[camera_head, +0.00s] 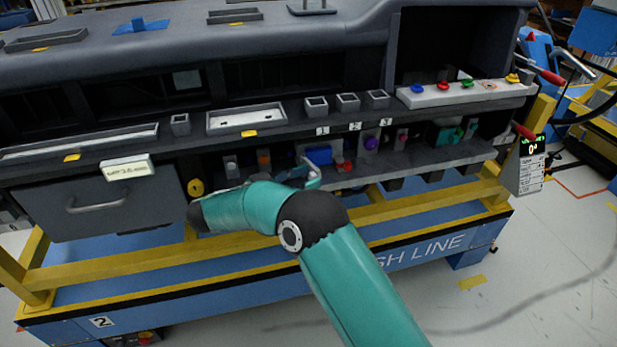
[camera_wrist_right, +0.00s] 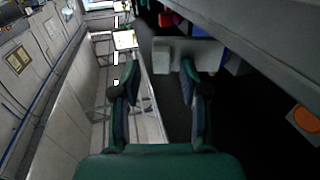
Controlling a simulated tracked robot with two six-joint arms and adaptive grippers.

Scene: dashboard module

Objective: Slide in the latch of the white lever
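My right gripper (camera_head: 308,178) is at the dashboard's lower shelf, pointing right along it; my own arm partly hides it. In the right wrist view my right gripper (camera_wrist_right: 160,78) has its two fingers apart, with nothing held between the tips. A pale grey-white block with a flat plate (camera_wrist_right: 163,55), which looks like the white lever, is just ahead of the fingertips. In the head view a pale piece (camera_head: 305,165) shows by the fingertips, beside a blue block (camera_head: 319,155). I cannot tell whether the fingers touch it. The latch is not clearly visible. My left gripper is not in view.
The lower shelf (camera_head: 420,160) carries several coloured knobs and blocks, including a purple knob (camera_head: 371,143). The dashboard ledge overhangs it. A drawer (camera_head: 100,205) is at the left, and a yellow frame rail (camera_head: 400,208) runs below. Open floor lies at the right.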

